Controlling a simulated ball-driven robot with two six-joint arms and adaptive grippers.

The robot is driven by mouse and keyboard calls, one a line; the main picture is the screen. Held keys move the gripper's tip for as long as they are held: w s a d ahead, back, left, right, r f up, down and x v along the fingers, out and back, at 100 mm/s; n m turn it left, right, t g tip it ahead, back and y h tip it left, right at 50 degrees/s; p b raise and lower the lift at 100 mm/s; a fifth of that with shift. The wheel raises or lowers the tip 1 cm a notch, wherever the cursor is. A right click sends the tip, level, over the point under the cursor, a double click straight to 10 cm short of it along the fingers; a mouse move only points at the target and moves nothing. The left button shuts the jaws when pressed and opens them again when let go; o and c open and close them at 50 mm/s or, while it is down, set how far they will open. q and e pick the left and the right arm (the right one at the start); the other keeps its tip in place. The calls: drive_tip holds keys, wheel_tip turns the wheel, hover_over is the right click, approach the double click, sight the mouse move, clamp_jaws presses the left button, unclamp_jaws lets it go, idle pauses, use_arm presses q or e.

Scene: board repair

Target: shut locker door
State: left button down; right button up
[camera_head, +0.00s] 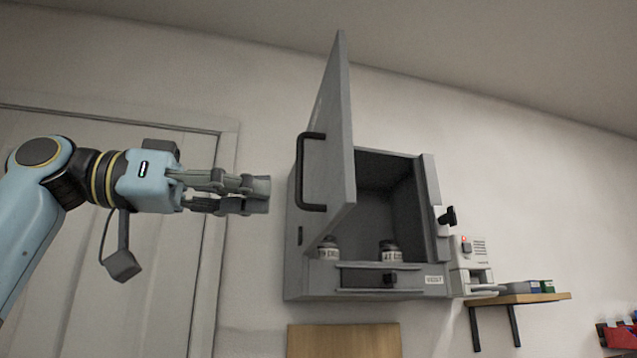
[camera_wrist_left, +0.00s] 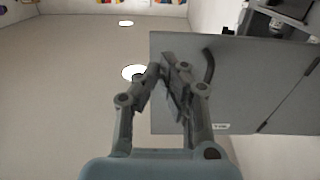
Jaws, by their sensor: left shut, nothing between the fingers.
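The grey locker (camera_head: 292,255) is fixed on the wall in the head view. Its door (camera_head: 335,150) stands open, swung out toward me, with a dark bar handle (camera_head: 301,172) on its outer face. My left gripper (camera_head: 268,194) is shut and empty, just left of the door handle. In the left wrist view the gripper (camera_wrist_left: 168,78) shows in front of the grey door panel (camera_wrist_left: 250,85), with the dark handle (camera_wrist_left: 209,66) beside the fingers. I cannot tell whether the fingers touch the door. My right gripper is not in view.
Two small labelled jars (camera_head: 390,251) (camera_head: 328,248) stand inside the locker. A black knob (camera_head: 447,217) sits on its right side. A white device (camera_head: 470,265) and a wooden shelf (camera_head: 520,298) are to the right. A panelled room door (camera_head: 110,250) is behind my left arm.

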sight(341, 200)
use_arm(q)
drive_tip(key=d+p, duration=0.1)
drive_tip(key=d, duration=0.2)
drive_tip(key=w+d+p, duration=0.1)
drive_tip(key=d+p, duration=0.1)
drive_tip(key=d, duration=0.2)
drive_tip(key=shift+w+d+r, duration=0.1)
drive_tip(key=shift+w, duration=0.1)
drive_tip(key=shift+w+d, duration=0.1)
drive_tip(key=shift+d, duration=0.3)
drive_tip(key=shift+f, duration=0.2)
